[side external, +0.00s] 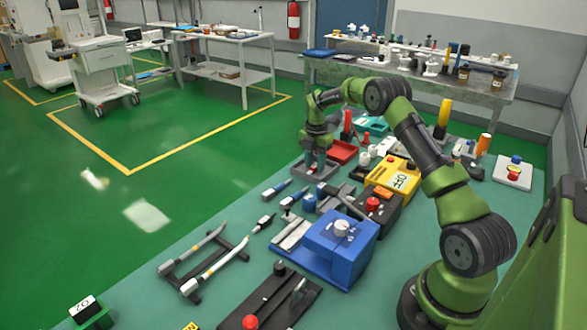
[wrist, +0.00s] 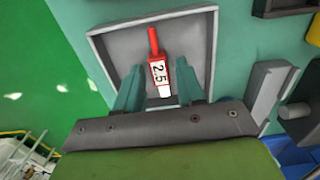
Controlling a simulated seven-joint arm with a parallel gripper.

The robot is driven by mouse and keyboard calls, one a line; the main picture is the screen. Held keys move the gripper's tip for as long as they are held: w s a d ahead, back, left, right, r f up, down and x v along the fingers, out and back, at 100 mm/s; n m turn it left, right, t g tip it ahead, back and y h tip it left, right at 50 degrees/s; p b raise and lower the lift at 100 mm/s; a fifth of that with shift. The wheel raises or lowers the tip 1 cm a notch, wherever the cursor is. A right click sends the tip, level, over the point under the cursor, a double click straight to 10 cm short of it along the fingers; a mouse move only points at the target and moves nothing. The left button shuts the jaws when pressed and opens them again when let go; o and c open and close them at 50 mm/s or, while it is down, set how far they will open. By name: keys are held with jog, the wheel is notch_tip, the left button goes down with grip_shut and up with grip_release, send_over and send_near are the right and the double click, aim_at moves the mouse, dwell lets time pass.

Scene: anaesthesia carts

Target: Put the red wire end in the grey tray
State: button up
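The red wire end (wrist: 157,66), with a white label reading 2.5 and a white tip, is over the floor of the grey tray (wrist: 104,50) in the wrist view. It appears to lie inside the tray. My gripper (wrist: 160,80) is above the tray, its teal fingers on either side of the wire end with a gap on each side, so it looks open. In the side external view my gripper (side external: 318,160) is down at the grey tray (side external: 329,173); the wire end is hidden there by the gripper.
A red tray (side external: 343,151) lies just behind the grey tray. A yellow box (side external: 396,180) and a blue box (side external: 342,248) stand to the right and in front. Tools and a cable rack (side external: 205,262) lie nearer. The green floor is left of the bench edge.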

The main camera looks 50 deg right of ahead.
aim_at(315, 166)
jog(key=shift+o, duration=0.4)
notch_tip(315, 166, up, 12)
jog(key=s+a+r+m+t, duration=0.2)
jog(key=a+r+m, duration=0.2)
jog(key=a+r, duration=0.5)
jog(key=s+a+r+m+t, duration=0.2)
jog(key=s+a+r+m, duration=0.4)
jog(key=a, duration=0.4)
jog(key=s+a+f+m+t+y, duration=0.1)
jog(key=s+a+f+m, duration=0.1)
jog(key=s+a+m, duration=0.4)
jog(key=s+a+f+m+t+y, duration=0.1)
jog(key=s+a+m+t, duration=0.1)
jog(key=s+a+m, duration=0.4)
jog(key=s, duration=0.5)
jog(key=shift+s+a+f, duration=0.25)
jog(key=shift+a+f, duration=0.1)
jog(key=shift+f, duration=0.05)
